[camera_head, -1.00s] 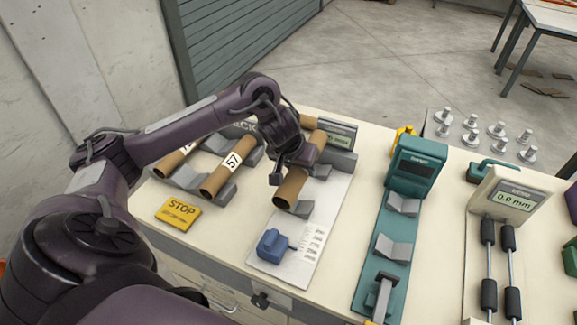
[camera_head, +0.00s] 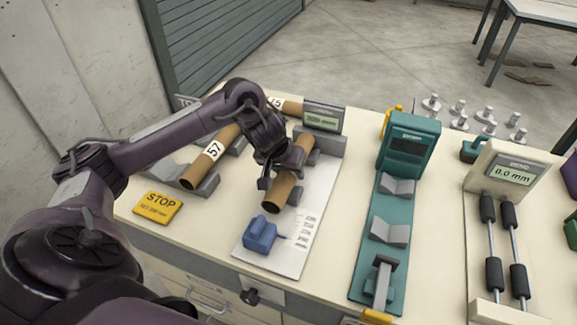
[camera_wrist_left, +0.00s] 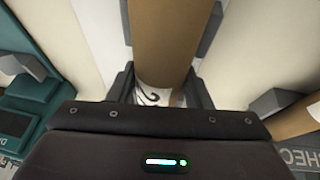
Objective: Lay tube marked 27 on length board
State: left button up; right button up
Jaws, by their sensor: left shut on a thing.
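A brown cardboard tube (camera_head: 279,191) lies along the white length board (camera_head: 300,252), over its grey V cradles (camera_head: 295,196). My left gripper (camera_head: 282,167) is shut around the tube's middle from above. I cannot tell whether the tube rests fully in the cradles. In the left wrist view the tube (camera_wrist_left: 160,40) runs between the fingers of my left gripper (camera_wrist_left: 160,92). A white label with part of a dark digit shows there, but the full number is hidden. My right gripper is out of view.
A blue block (camera_head: 260,236) sits at the board's near end, and a display (camera_head: 323,117) stands at its far end. Left are a tube marked 57 (camera_head: 211,155) on a rack and a yellow STOP sign (camera_head: 157,207). A teal gauge (camera_head: 408,146) stands to the right.

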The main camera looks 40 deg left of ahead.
pick_arm(q)
jog(key=shift+f, duration=0.6)
jog(key=o, duration=0.9)
jog(key=shift+o, duration=0.9)
jog(key=p+v, duration=0.1)
jog(key=v, duration=0.6)
jog(key=shift+r+p, duration=0.15)
jog(key=shift+p, duration=0.15)
jog(key=shift+s+r, duration=0.2)
jog(key=shift+s, duration=0.05)
